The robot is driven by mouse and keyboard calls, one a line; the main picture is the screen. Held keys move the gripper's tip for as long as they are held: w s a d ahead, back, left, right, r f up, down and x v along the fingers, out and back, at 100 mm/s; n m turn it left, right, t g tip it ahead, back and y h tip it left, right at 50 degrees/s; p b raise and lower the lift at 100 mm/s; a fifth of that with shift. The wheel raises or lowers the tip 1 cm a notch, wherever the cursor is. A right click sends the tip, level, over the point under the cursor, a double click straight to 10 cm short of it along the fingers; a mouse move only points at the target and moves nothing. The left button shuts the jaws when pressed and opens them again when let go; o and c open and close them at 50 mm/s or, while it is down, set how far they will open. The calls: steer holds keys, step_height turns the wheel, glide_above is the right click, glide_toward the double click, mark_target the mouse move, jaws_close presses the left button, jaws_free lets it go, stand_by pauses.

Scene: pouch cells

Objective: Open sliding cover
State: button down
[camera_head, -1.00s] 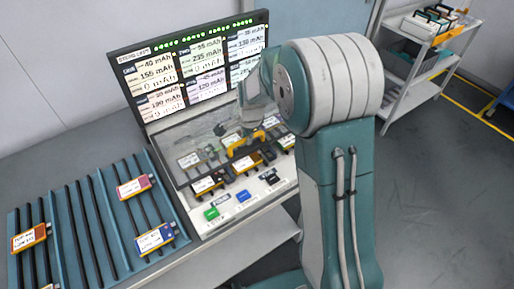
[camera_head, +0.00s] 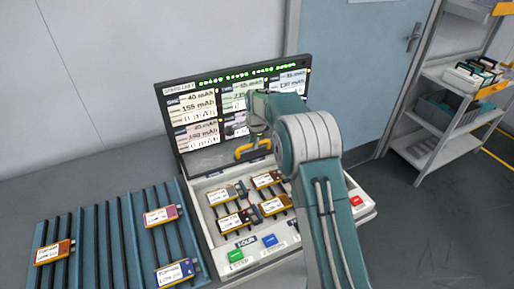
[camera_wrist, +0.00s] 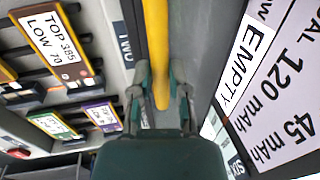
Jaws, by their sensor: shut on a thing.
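The sliding cover (camera_head: 207,161) is a see-through grey panel with a yellow handle (camera_head: 253,149). It sits at the back of the white tester box, near the screen, and the front bays are uncovered. My gripper (camera_head: 251,130) is at the handle, partly hidden by my arm. In the wrist view, my gripper (camera_wrist: 161,98) has its two fingers on either side of the yellow handle (camera_wrist: 156,40), shut on it. Pouch cells (camera_head: 236,222) lie in the open bays; some also show in the wrist view (camera_wrist: 60,42).
The screen panel (camera_head: 196,106) stands upright behind the box. Green (camera_head: 235,256), blue (camera_head: 269,240) and red (camera_head: 356,201) buttons line the box front. A blue ribbed rack (camera_head: 95,250) with a few cells is at left. A shelf cart (camera_head: 430,158) stands at right.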

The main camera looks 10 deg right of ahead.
steer(key=shift+w+a+f, duration=0.1)
steer(key=shift+w, duration=0.05)
steer(key=c, duration=0.6)
jaws_free()
step_height(320, 180, up, 12)
steer(key=s, duration=0.2)
steer(key=shift+d+f, duration=0.15)
steer(key=shift+d, duration=0.15)
